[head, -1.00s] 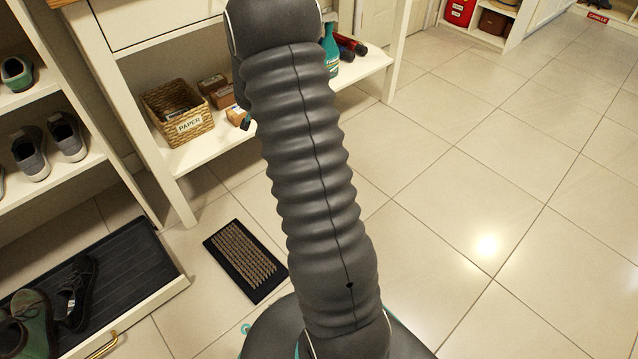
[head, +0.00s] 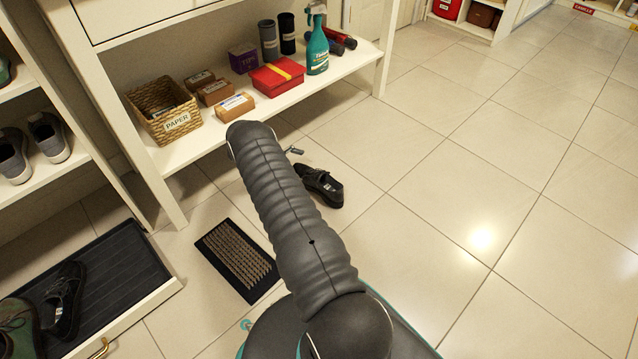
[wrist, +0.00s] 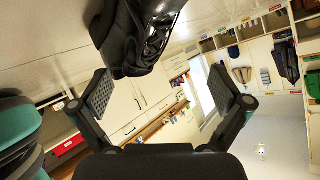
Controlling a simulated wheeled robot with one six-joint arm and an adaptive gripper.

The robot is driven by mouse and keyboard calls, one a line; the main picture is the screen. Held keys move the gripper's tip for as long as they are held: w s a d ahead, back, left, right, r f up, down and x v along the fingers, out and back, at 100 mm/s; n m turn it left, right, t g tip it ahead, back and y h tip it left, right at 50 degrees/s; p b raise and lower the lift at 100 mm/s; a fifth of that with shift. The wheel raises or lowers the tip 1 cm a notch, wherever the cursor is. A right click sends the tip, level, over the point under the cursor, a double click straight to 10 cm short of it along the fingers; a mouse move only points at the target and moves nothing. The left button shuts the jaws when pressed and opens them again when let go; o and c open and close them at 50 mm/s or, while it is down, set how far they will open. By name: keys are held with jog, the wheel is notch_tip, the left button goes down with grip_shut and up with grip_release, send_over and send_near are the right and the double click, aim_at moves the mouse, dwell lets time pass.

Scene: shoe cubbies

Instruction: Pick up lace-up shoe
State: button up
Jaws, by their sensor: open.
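A black lace-up shoe (head: 324,186) lies on the tiled floor just beyond my arm, in front of the white shelf bench. It also fills the upper middle of the wrist view (wrist: 140,35), close to the fingertips and cut off by the top edge. My gripper (wrist: 163,95) is open, its two padded fingers apart on either side of an empty gap. The shoe appears beyond this gap and nearer the left finger; I see no contact. In the head view my arm hides most of the gripper.
The white bench (head: 355,68) holds a paper basket (head: 150,95), a red box (head: 277,78) and a teal spray bottle (head: 317,50). A small mat (head: 238,258) and a black shoe tray (head: 110,262) lie left. Floor at right is clear.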

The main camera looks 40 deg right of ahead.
aim_at(310, 177)
jog(key=shift+s+a+f+m+g+y, duration=0.2)
jog(key=shift+s+a+f, duration=0.1)
jog(key=shift+f, duration=0.2)
jog(key=shift+s+a+f+m+g+y, duration=0.1)
jog(key=shift+s+a+f+m+g, duration=0.15)
jog(key=shift+f, duration=0.2)
jog(key=shift+s+d+f, duration=0.1)
jog(key=shift+s+f, duration=0.15)
jog(key=shift+s, duration=0.05)
jog(key=shift+x, duration=3.3)
jog(key=c, duration=1.6)
